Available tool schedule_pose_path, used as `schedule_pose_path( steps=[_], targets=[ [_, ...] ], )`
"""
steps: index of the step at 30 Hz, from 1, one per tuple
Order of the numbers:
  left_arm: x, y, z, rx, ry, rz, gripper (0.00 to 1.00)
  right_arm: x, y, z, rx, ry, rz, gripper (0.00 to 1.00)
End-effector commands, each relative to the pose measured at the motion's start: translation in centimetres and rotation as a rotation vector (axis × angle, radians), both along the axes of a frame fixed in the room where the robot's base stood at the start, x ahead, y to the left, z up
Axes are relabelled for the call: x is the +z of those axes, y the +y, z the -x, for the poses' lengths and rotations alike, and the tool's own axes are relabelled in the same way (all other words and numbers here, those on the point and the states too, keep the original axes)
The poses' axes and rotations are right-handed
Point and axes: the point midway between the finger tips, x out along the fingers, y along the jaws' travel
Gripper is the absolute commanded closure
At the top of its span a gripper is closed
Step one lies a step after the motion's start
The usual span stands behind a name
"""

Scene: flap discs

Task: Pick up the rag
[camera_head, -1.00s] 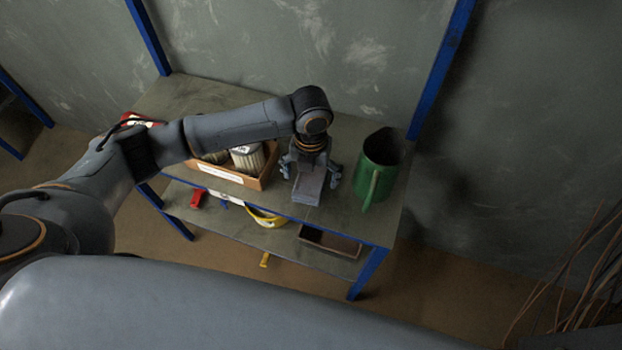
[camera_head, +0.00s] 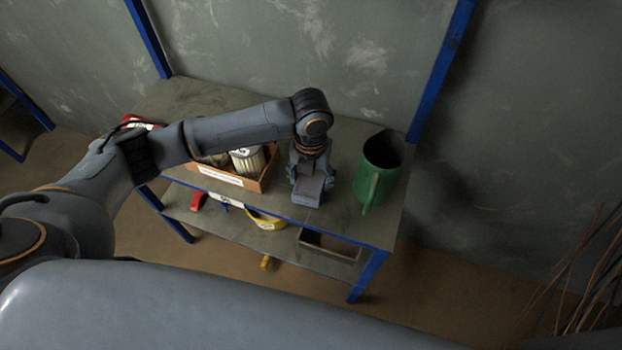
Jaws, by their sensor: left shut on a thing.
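The rag (camera_head: 308,190) is a grey-blue folded piece on the upper shelf, between the cardboard box and the green jug. My left gripper (camera_head: 311,181) comes down on it from above and is shut on it. The rag's front part shows in front of the fingers. Its back part is hidden under the gripper. I cannot tell any gap between the rag and the shelf. My right gripper is not in view.
A green jug (camera_head: 376,172) stands close to the right of the gripper. A cardboard box (camera_head: 228,180) with cylindrical filters (camera_head: 247,160) stands close to the left. The lower shelf holds a yellow round item (camera_head: 265,222) and a brown tray (camera_head: 330,244). A wall is behind.

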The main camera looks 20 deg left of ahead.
Motion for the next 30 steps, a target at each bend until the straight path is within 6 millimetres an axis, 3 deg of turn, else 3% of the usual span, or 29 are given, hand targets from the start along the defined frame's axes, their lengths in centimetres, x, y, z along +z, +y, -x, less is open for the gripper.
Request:
schedule_pose_path(
  steps=[6, 14, 21, 30],
  targets=[
    [3.0, 0.0, 0.2, -0.002, -0.003, 0.001, 0.66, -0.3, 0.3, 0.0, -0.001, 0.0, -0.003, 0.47],
    [9.0, 1.1, 5.3, -0.005, -0.006, 0.001, 0.66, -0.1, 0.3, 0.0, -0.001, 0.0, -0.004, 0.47],
    [11.1, 2.2, 10.8, -0.002, -0.002, 0.0, 0.66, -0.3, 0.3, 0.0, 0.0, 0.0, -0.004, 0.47],
    [12.4, 2.7, 13.6, -0.001, -0.001, 0.001, 0.66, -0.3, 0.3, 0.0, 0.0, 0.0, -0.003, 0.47]
  ],
)
